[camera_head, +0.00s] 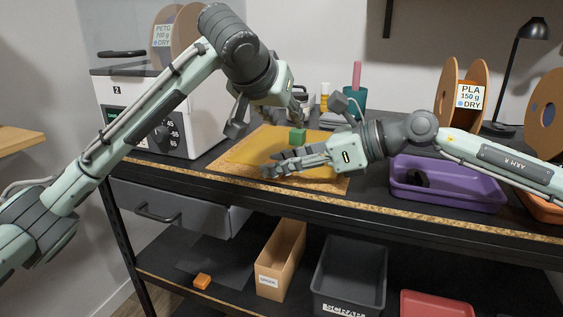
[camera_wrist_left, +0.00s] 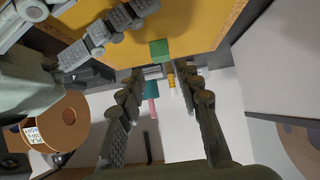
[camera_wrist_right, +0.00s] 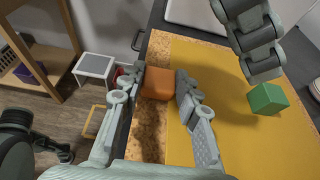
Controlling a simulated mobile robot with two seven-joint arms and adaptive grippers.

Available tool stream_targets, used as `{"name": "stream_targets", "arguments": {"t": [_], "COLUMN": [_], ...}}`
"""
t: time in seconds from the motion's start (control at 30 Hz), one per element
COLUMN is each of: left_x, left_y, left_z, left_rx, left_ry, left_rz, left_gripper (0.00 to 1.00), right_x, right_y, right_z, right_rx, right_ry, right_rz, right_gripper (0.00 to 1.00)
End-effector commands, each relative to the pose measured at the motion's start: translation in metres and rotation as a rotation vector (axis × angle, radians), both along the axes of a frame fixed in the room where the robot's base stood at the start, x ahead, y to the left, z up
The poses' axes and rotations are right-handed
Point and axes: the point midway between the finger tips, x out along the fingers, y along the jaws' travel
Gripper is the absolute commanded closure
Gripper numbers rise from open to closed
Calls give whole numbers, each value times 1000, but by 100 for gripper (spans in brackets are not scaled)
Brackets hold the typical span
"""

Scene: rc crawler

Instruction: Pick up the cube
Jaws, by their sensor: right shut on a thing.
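A green cube (camera_head: 298,137) shows at the back right of the yellow mat (camera_head: 240,152). It also shows in the right wrist view (camera_wrist_right: 267,98), and in the left wrist view (camera_wrist_left: 160,50) just past my left fingertips. My left gripper (camera_wrist_left: 160,74) is open and empty, its fingers apart with the green cube ahead of the gap. My right gripper (camera_wrist_right: 160,86) is shut on an orange cube (camera_wrist_right: 157,80), over the mat's brown front border. The head view does not clearly show the orange cube, as my right fingers hide it.
A white dry box (camera_head: 190,115) stands left of the mat. A purple tray (camera_head: 445,192) stands at the right, with filament spools (camera_head: 460,85) behind. The lower shelf holds a cardboard bin (camera_head: 280,260), a dark bin (camera_head: 350,275) and a small orange block (camera_head: 202,281).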

Motion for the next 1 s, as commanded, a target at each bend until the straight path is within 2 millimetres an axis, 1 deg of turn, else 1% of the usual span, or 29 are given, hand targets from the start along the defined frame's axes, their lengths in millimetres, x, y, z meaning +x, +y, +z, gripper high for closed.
{"name": "stream_targets", "arguments": {"t": [0.03, 0.1, 0.13, 0.37, 0.4, 0.5, 0.53, 0.57, 0.67, 0.8, 0.9, 1.0], "left_x": [0, 0, 0, 0, 0, 3, 4, 7, 19, 37, 43, 45], "left_y": [0, 0, 0, 0, 0, 0, -1, -1, -3, -7, -10, -12], "left_z": [0, 0, 0, 0, 0, 1, 2, 3, 8, 21, 31, 42], "left_rx": [0, 0, 0, 0, 0, 5, 8, 12, 38, 85, 116, 136], "left_ry": [0, 0, 0, 0, 0, 8, 15, 25, 82, 204, 294, 370], "left_rz": [0, 0, 0, 0, 0, 2, 3, 6, 13, 21, 19, 14], "left_gripper": [66, 66, 66, 66, 63, 51, 48, 48, 48, 48, 48, 48], "right_x": [0, 0, 0, 0, 0, 0, 0, 0, 0, 0, 0, 0], "right_y": [0, 0, 0, 0, 0, 0, 0, 0, 0, 0, 0, 0], "right_z": [0, 0, 0, 0, 0, 0, 0, 0, 0, 0, 0, 0], "right_rx": [0, 0, 0, 0, 0, 0, 0, 0, 0, 0, 0, 0], "right_ry": [0, 0, 0, 1, 1, 1, 1, 0, 0, 0, 1, 1], "right_rz": [0, 0, 0, 0, 0, 0, 0, 0, 0, 0, 0, 0], "right_gripper": [89, 98, 100, 100, 100, 100, 100, 100, 100, 100, 100, 100]}}
